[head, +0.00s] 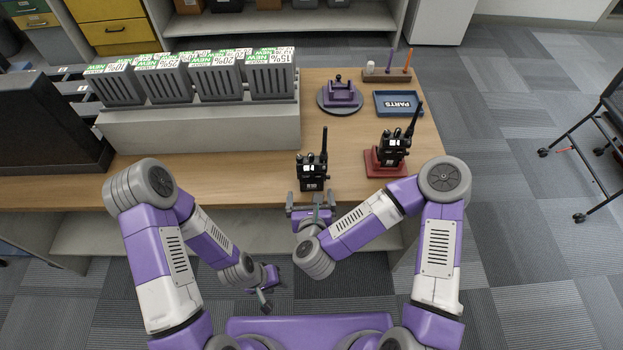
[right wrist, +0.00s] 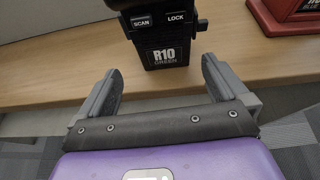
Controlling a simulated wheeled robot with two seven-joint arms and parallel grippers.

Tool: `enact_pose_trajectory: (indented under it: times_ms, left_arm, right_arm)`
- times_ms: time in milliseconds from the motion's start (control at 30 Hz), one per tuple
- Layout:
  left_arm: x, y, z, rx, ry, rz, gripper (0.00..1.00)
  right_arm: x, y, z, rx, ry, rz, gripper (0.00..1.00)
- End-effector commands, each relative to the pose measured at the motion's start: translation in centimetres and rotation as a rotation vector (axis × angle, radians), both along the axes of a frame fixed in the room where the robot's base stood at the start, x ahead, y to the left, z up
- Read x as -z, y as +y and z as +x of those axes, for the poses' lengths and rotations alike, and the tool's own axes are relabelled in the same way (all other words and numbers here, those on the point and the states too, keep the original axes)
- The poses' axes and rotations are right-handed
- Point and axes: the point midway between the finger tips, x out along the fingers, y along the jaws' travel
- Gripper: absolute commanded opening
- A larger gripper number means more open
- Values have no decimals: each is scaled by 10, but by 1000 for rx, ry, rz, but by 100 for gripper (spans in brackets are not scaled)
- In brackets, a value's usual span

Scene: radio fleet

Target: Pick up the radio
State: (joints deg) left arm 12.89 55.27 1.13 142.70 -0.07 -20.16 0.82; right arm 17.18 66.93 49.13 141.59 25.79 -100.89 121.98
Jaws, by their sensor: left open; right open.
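A black handheld radio (head: 313,173) with an antenna stands upright near the front edge of the wooden table (head: 346,139). In the right wrist view the radio (right wrist: 167,54) reads "R10 GREEN" below "SCAN" and "LOCK" labels. A second black radio (head: 392,149) stands in a red base (head: 385,163) to its right. My right gripper (head: 311,199) is open just in front of the first radio. Its two fingers (right wrist: 160,85) point toward the radio's lower part, with nothing between them. My left gripper (head: 268,290) is open and empty, low in front of the table.
A grey rack (head: 200,131) with several labelled bins stands at the back left. A purple item on a round base (head: 340,97), a blue PARTS tray (head: 398,104) and a tool holder (head: 387,76) stand at the back right. A dark box (head: 45,120) is at far left.

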Motion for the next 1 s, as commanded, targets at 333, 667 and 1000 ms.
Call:
enact_pose_trajectory:
  times_ms: [333,667,1000]
  left_arm:
    - [9,0,0,0,0,0,43]
    - [19,0,0,0,0,0,43]
    - [18,0,0,0,0,0,43]
  right_arm:
    - [8,-4,30,32,-9,31,100]
    - [19,-7,72,29,-9,29,100]
    - [19,-6,74,26,-8,29,89]
